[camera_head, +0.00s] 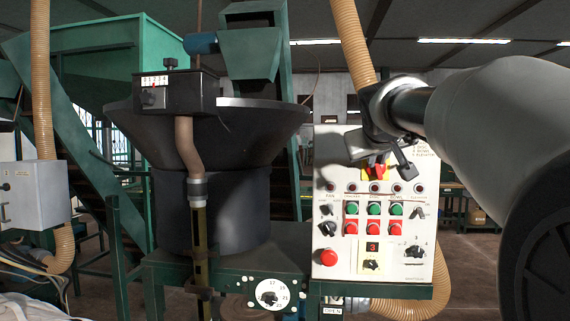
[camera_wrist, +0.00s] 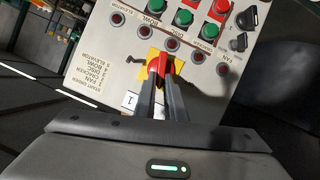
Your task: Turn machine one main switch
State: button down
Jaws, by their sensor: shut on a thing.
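The main switch is a red handle on a yellow plate, high on the light-grey control panel (camera_head: 338,212). In the wrist view the red switch (camera_wrist: 155,66) lies between my fingertips, with its yellow plate (camera_wrist: 180,83) behind it. My gripper (camera_head: 378,167) reaches the panel from the right and is shut on the red switch. In the head view my gripper partly hides the switch (camera_head: 374,172). A label with a "1" (camera_wrist: 131,100) sits beside the plate.
Below the switch are a row of indicator lamps, green buttons (camera_head: 374,209), red buttons, black knobs (camera_head: 415,251) and a red emergency button (camera_head: 328,257). A black hopper (camera_head: 212,130) stands left. A tan hose (camera_head: 352,45) hangs behind the panel.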

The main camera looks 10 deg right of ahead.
aim_at(368, 169)
jog(key=f+n+h+b, duration=0.1)
jog(key=n+b, duration=0.2)
jog(key=b, duration=0.1)
jog(key=a+n+h+b, duration=0.1)
jog(key=n+h+b, duration=0.1)
jog(key=n+b, duration=0.1)
jog(key=f+n+h+b, duration=0.1)
jog(key=n+h+b, duration=0.1)
jog(key=b, duration=0.3)
jog(key=shift+w+a+f+n+t, duration=0.3)
jog(key=shift+a+n+t, duration=0.1)
jog(key=shift+n, duration=0.2)
jog(key=shift+n+h+b, duration=0.5)
jog(key=shift+n+b, duration=0.4)
jog(key=shift+n, duration=0.1)
jog(key=c, duration=1.8)
grip_release()
jog(key=shift+s, duration=0.1)
